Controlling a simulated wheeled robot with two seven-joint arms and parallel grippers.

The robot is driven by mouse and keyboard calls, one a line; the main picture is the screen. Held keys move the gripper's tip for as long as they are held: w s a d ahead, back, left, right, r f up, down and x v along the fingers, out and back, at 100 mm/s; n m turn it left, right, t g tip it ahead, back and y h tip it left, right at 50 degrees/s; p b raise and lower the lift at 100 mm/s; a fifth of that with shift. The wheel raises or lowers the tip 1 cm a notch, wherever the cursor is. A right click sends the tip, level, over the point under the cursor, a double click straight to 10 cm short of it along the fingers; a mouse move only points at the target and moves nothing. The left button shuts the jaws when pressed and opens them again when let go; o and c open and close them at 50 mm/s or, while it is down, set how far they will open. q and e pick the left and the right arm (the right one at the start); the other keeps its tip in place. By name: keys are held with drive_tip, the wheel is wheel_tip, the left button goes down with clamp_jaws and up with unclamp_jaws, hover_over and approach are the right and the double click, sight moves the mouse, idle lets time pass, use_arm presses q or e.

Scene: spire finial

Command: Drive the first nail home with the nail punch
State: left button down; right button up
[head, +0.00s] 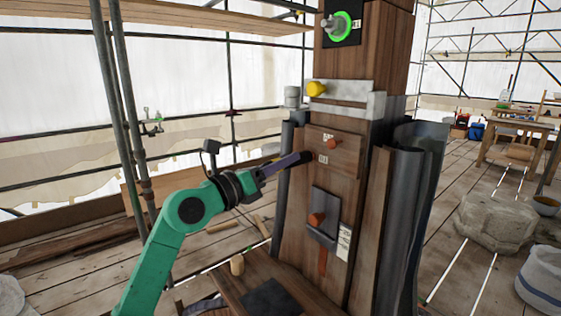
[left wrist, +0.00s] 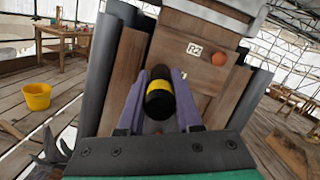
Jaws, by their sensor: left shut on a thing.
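My left gripper (head: 298,160) reaches in from the left, its purple fingers close to the wooden spire post (head: 365,60). In the left wrist view the fingers are shut on a dark cylinder with a yellow band, seen end-on, which looks like the nail punch (left wrist: 160,98). Its dark end shows past the fingertips in the head view (head: 308,157), near the post's wooden panel; I cannot tell whether it touches. An orange round head (head: 333,144) is on that panel, up and right of the punch. It also shows by the R2 label in the left wrist view (left wrist: 219,58). No nail is clearly visible at the punch. My right gripper is out of view.
A second orange head (head: 317,219) is on a grey plate lower on the post. A yellow knob (head: 316,89) and a green-lit ring (head: 342,26) are above. Grey sheets (head: 424,150) flank the post. A stone block (head: 496,222) stands right.

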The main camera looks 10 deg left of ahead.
sight(266, 163)
use_arm(q)
drive_tip(key=shift+r, duration=0.1)
drive_tip(key=shift+s+a, duration=0.25)
drive_tip(key=shift+s, duration=0.1)
drive_tip(key=v, duration=0.2)
drive_tip(key=b+v, duration=0.1)
drive_tip(key=v, duration=0.1)
drive_tip(key=r+b+v, duration=0.1)
drive_tip(key=shift+s+a+f, duration=0.15)
drive_tip(key=shift+s+a, duration=0.1)
drive_tip(key=shift+a, duration=0.2)
idle(1.7)
